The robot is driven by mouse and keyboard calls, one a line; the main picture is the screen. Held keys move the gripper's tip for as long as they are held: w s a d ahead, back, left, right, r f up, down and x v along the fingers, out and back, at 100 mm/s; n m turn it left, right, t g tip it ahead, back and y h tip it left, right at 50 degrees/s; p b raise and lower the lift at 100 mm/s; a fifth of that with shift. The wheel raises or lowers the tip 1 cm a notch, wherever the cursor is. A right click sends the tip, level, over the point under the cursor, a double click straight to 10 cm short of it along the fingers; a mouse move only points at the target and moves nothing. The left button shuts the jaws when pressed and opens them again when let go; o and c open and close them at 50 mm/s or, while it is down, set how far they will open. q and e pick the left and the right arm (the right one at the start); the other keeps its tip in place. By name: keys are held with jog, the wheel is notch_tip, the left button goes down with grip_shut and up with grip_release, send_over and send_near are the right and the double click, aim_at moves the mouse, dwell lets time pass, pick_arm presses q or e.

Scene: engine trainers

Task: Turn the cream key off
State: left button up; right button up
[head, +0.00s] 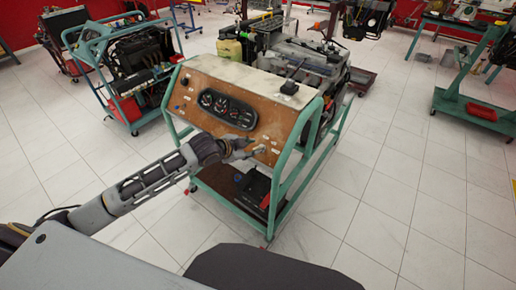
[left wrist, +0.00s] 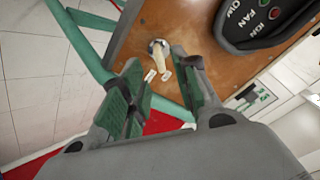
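The cream key (left wrist: 162,60) sits in a round metal lock (left wrist: 157,46) on the brown instrument panel (left wrist: 150,22). In the left wrist view it lies between the fingertips of my left gripper (left wrist: 160,62). The fingers are apart, with no clear contact on the key. In the head view my left gripper (head: 243,147) is at the lower right of the panel (head: 200,85), where the key is too small to make out surely. My right gripper is not in view.
The panel carries a gauge cluster (head: 228,107) and is framed by teal tubes (head: 296,160). An engine (head: 300,60) stands behind it. Another engine trainer (head: 140,60) is at the left, and a green bench (head: 460,65) at the right.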

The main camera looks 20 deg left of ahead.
aim_at(256, 148)
pick_arm(q)
jog(key=shift+x, duration=3.4)
jog(key=shift+c, duration=0.3)
grip_shut()
